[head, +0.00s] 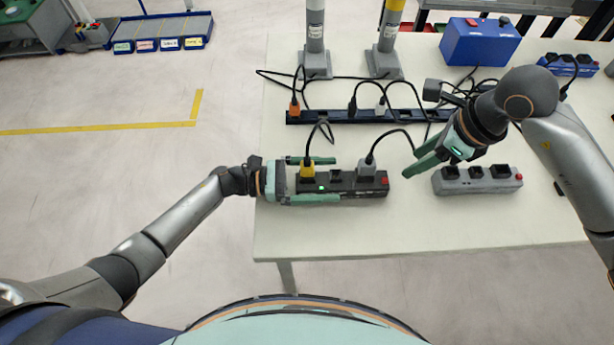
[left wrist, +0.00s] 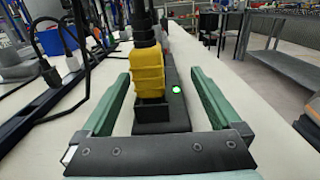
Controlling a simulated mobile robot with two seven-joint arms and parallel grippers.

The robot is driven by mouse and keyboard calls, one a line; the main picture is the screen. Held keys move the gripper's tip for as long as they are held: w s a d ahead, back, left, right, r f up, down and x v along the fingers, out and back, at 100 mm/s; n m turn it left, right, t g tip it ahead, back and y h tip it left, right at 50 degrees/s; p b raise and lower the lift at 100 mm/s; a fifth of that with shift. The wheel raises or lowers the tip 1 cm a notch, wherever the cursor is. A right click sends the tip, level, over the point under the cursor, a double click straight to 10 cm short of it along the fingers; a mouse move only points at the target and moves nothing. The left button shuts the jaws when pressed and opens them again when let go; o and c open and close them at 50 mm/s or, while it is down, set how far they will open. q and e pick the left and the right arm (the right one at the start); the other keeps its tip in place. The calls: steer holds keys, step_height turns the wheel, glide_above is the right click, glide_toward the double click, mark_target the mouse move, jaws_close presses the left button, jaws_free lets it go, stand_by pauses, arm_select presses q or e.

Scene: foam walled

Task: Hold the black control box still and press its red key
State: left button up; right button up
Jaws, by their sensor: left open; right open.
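The black control box (head: 345,190) lies on the white table in the head view, a yellow plug (head: 307,170) and a grey plug (head: 367,171) in its top. Its red key (head: 384,181) is at its right end. A green light glows near its left end and shows in the left wrist view (left wrist: 176,89). My left gripper (head: 337,180) is open, its fingers on either side of the box's left part; the left wrist view shows gaps beside the box. My right gripper (head: 411,163) is open and empty, above the table right of the red key.
A grey box (head: 478,182) with a red button lies to the right. A long dark blue power strip (head: 350,116) with plugs and loose cables lies behind. Two grey posts (head: 315,62) and a blue box (head: 478,42) stand further back. The table's front part (head: 400,225) is clear.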

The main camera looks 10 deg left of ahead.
arm_select(q)
steer(key=shift+d, duration=0.2)
jaws_close()
arm_select(e)
jaws_close()
stand_by(0.9)
stand_by(1.4)
